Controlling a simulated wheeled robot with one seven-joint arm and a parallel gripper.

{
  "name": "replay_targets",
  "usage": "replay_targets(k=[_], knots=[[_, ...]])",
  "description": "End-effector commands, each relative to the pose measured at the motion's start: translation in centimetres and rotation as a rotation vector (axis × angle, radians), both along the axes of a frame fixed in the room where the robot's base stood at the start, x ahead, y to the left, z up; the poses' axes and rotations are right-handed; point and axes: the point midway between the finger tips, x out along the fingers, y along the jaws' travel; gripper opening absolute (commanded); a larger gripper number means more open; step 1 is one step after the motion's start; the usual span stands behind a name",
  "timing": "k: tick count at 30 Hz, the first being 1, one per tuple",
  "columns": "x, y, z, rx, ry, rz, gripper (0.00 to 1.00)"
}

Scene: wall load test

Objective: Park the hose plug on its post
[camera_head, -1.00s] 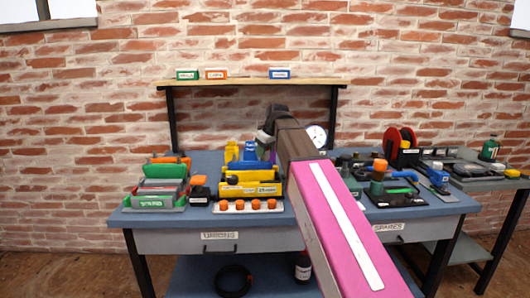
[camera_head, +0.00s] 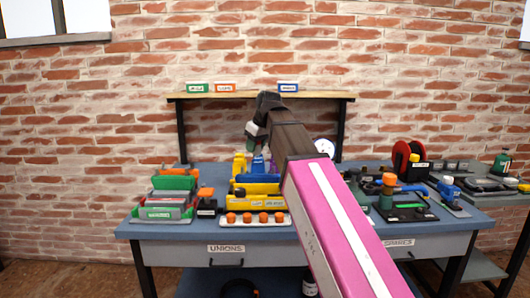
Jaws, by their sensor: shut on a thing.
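My gripper (camera_head: 253,141) is at the end of my raised arm, above the back of the yellow bin on the bench. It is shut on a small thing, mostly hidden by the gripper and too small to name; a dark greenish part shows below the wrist. I cannot tell for sure which thing is the hose plug or its post. An upright dark piece with an orange top (camera_head: 388,181) stands on the right of the bench. A blue-topped piece (camera_head: 449,184) stands farther right.
The yellow bin (camera_head: 258,201) holds blue and yellow things. A white strip with orange knobs (camera_head: 256,220) lies before it. A green and grey bin (camera_head: 161,212) is left. A red reel (camera_head: 404,162) is at the right. A wooden shelf (camera_head: 315,95) runs behind, above a round gauge (camera_head: 322,147).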

Motion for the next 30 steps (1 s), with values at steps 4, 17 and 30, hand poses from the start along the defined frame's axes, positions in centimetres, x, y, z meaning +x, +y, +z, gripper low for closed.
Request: replay_targets(k=[4,17,30], knots=[[-1.2,1.2,1.1,-0.001,-0.001,0.001,0.09],[-1.8,1.8,1.6,-0.001,0.001,0.000,0.09],[0.8,-1.0,-0.3,0.000,0.002,-0.003,0.09]])
